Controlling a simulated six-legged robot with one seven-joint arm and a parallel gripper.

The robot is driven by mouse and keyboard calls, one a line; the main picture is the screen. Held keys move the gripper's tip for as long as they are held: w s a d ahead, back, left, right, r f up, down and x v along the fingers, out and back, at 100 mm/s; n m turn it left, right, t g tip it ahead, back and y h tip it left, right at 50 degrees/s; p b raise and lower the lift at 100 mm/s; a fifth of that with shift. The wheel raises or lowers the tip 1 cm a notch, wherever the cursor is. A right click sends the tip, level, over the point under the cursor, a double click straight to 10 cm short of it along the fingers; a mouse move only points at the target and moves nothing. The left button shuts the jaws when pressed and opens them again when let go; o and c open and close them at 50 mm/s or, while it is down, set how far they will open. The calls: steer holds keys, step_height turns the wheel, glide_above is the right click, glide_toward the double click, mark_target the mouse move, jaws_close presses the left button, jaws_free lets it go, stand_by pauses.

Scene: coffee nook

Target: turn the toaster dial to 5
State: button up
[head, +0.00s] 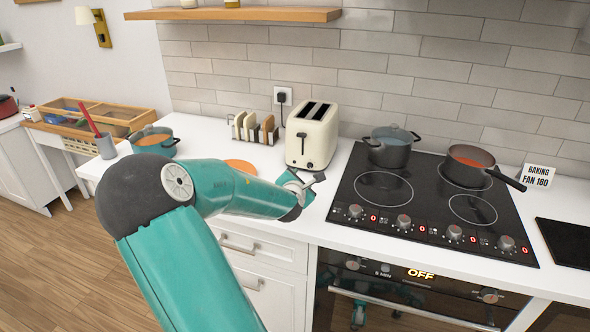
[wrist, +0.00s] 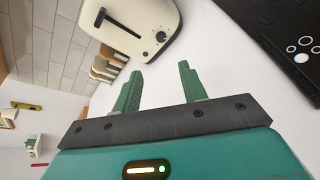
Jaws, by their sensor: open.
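The cream toaster (head: 312,135) stands upright on the white counter against the tiled wall. It has two dark slots on top and shows at the top of the wrist view (wrist: 125,25). A dark lever (wrist: 122,22) and a small round black dial (wrist: 161,37) are on its end face. The dial's setting is too small to read. My gripper (wrist: 158,78) is open and empty. Its two green fingers point toward the toaster's end face, apart from it. In the head view my gripper (head: 310,180) is just in front of the toaster, low over the counter.
A toast rack (head: 254,128) with bread slices stands left of the toaster. An orange disc (head: 240,166) lies in front of the rack, partly behind my arm. The black cooktop (head: 425,205) with two pots is to the right. The plugged wall socket (head: 283,96) is behind.

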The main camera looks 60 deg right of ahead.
mark_target(310, 166)
steer(key=x, duration=1.4)
steer(key=shift+s, duration=0.2)
jaws_close()
